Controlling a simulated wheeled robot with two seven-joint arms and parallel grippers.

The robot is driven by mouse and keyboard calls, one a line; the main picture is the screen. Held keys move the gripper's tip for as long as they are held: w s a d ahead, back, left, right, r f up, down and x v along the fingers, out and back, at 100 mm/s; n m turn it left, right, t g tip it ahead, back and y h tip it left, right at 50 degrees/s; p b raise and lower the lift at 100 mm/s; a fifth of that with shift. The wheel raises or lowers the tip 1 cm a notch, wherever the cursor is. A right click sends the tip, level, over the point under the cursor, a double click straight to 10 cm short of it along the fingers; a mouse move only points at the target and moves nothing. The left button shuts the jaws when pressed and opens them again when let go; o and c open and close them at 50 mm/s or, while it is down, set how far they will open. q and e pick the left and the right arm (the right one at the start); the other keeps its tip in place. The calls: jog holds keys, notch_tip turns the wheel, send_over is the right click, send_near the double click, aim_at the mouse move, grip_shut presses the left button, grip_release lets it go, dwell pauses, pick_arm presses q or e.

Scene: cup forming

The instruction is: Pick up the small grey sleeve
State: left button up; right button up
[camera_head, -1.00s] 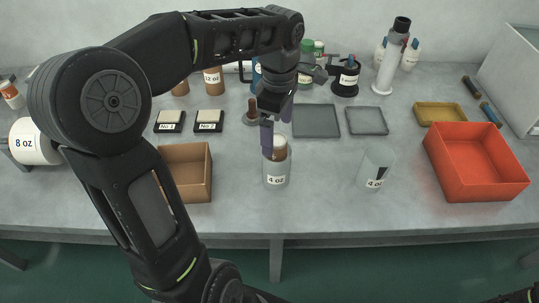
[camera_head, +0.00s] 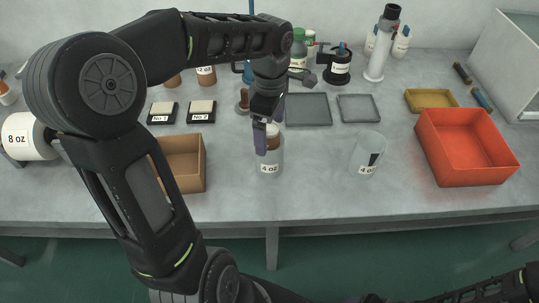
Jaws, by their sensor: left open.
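A small grey translucent sleeve labelled 4 oz (camera_head: 269,167) stands upright on the table at the middle, with a brown, pale-topped piece showing in its upper part. A similar grey sleeve labelled 4 oz (camera_head: 366,154) stands to its right with a dark mark on its side. I cannot tell from the label which one the task names. My left gripper (camera_head: 268,125) is open, with purple fingers pointing down at the top of the middle sleeve. One finger overlaps its left rim; contact is unclear. My right gripper is out of view; part of that arm shows at bottom right.
A brown box (camera_head: 187,165) stands left of the middle sleeve, and an orange bin (camera_head: 465,150) stands far right. Two flat grey trays (camera_head: 308,110) (camera_head: 358,108) and a yellow tray (camera_head: 431,100) lie behind. The table between the two sleeves is clear.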

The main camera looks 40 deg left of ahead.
pick_arm(q)
notch_tip(320, 180, down, 4)
jog(key=shift+s+f+p, duration=0.15)
jog(key=shift+f+p, duration=0.05)
jog(key=shift+p, duration=0.25)
jog(key=c, duration=1.9)
jog(key=shift+o, duration=0.2)
jog(key=shift+r, duration=0.15)
notch_tip(320, 180, up, 10)
jog(key=shift+f+b, duration=0.1)
jog(key=shift+b, duration=0.6)
